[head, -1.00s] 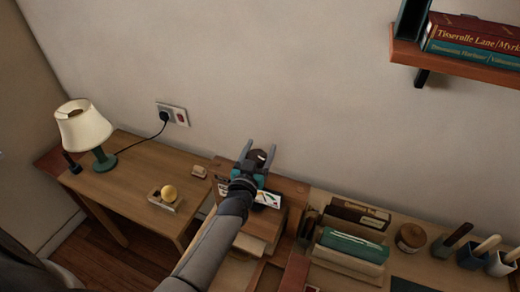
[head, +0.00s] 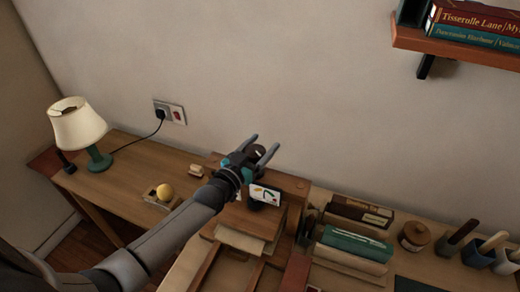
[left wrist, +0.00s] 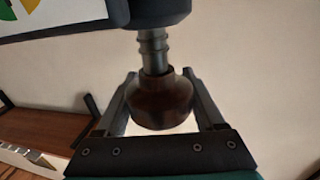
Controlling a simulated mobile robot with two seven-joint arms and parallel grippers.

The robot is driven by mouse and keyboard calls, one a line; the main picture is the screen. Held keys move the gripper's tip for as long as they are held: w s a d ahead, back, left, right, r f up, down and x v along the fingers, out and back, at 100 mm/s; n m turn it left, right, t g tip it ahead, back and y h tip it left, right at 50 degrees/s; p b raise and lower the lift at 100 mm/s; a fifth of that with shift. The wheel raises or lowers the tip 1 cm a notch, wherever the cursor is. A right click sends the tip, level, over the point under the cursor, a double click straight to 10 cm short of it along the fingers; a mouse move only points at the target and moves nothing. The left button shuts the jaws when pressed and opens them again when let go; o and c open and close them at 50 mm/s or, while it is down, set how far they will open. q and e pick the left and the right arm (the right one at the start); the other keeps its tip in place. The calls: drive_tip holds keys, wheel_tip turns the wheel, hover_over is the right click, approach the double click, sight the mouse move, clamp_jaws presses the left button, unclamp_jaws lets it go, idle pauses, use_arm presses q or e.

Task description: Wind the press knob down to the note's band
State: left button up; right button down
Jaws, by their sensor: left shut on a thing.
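The dark brown round press knob (left wrist: 160,102) sits on a grey threaded screw (left wrist: 153,52) in the left wrist view. Some thread shows between the knob and the dark press body (left wrist: 155,12). My left gripper (left wrist: 160,76) has a finger on each side of the knob and is shut on it. In the head view my left gripper (head: 262,147) is over the press, and the knob (head: 258,152) shows dark between its fingers. A white card with coloured marks (head: 265,194) faces up beside the gripper. I cannot make out a band on it. My right gripper is out of view.
Books (head: 355,240), a round brown pot (head: 413,235) and several cups stand at right. A wall shelf (head: 450,50) overhangs the upper right.

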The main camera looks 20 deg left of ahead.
use_arm(q)
drive_tip(key=shift+w+d+r+m+h+b, duration=0.1)
drive_tip(key=shift+r+m+h+b, duration=0.15)
drive_tip(key=shift+m+h+b, duration=0.4)
drive_tip(key=o, duration=1.4)
drive_tip(key=shift+f, duration=0.15)
drive_tip(key=shift+c, duration=0.2)
drive_tip(key=shift+s+f, duration=0.1)
drive_tip(key=shift+s, duration=0.45)
drive_tip(key=v, duration=1.4)
drive_tip(key=shift+s+r+p, duration=0.15)
drive_tip(key=shift+r+p, duration=0.1)
drive_tip(key=shift+p, duration=0.15)
